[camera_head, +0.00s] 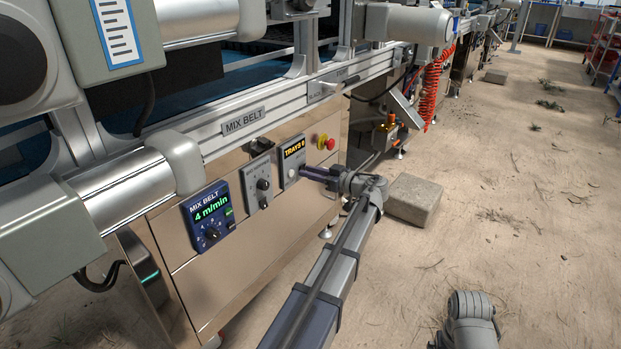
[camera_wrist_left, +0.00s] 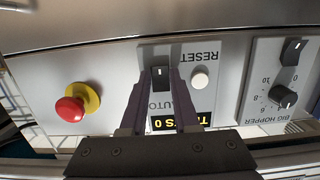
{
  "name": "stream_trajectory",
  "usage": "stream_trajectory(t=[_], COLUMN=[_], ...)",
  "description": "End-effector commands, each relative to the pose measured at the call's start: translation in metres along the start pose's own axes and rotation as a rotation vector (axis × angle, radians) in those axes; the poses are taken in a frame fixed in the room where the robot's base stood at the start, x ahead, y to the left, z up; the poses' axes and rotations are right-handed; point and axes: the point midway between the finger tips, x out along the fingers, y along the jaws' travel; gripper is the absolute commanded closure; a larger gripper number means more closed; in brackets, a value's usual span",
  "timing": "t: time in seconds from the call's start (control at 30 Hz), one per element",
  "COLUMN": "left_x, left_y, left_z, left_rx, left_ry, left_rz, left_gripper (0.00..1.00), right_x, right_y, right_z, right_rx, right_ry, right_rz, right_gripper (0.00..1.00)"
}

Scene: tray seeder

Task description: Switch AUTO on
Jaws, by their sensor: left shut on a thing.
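The AUTO switch (camera_wrist_left: 160,73) is a small black rocker with a white mark, upside down in the left wrist view. It sits on a light grey panel (camera_head: 289,152) with a "TRAYS 0" display (camera_head: 293,147). My left gripper (camera_head: 304,171) is at this panel in the head view. In the left wrist view its two fingers (camera_wrist_left: 160,84) are closed in, one on each side of the switch. The switch is hidden from the head view by the gripper. Whether it stands on or off cannot be told. My right gripper does not show.
A white RESET button (camera_wrist_left: 200,78) is close beside the fingers. A red emergency stop (camera_head: 329,143) on yellow is on the other side. The BIG HOPPER panel (camera_head: 258,181) and MIX BELT panel (camera_head: 208,216) are to the left. A stone block (camera_head: 412,199) lies on the floor.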

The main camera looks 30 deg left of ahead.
Motion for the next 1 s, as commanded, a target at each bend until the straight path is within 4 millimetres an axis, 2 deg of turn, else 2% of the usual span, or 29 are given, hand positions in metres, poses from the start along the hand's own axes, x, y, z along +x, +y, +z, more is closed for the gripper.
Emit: stream_trajectory(t=[0.27, 0.3, 0.53, 0.83, 1.0], left_x=[-0.001, -0.001, 0.0, -0.004, -0.029], left_y=[0.0, 0.0, 0.0, 0.0, 0.0], left_z=[0.0, 0.0, 0.0, -0.001, -0.001], left_rx=[-0.001, 0.0, 0.0, 0.0, 0.0], left_ry=[-0.001, -0.001, -0.001, -0.001, -0.001], left_rz=[0.0, 0.0, 0.0, 0.001, 0.003], left_gripper=[1.0, 0.66, 0.4, 0.4, 0.4], right_x=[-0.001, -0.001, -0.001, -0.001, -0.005], right_y=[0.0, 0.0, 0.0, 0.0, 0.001], right_z=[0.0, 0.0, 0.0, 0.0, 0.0], right_rx=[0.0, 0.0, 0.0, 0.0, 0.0], right_ry=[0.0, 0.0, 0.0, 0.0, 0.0], right_rz=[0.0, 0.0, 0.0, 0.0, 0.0], right_gripper=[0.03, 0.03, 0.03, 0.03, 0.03])
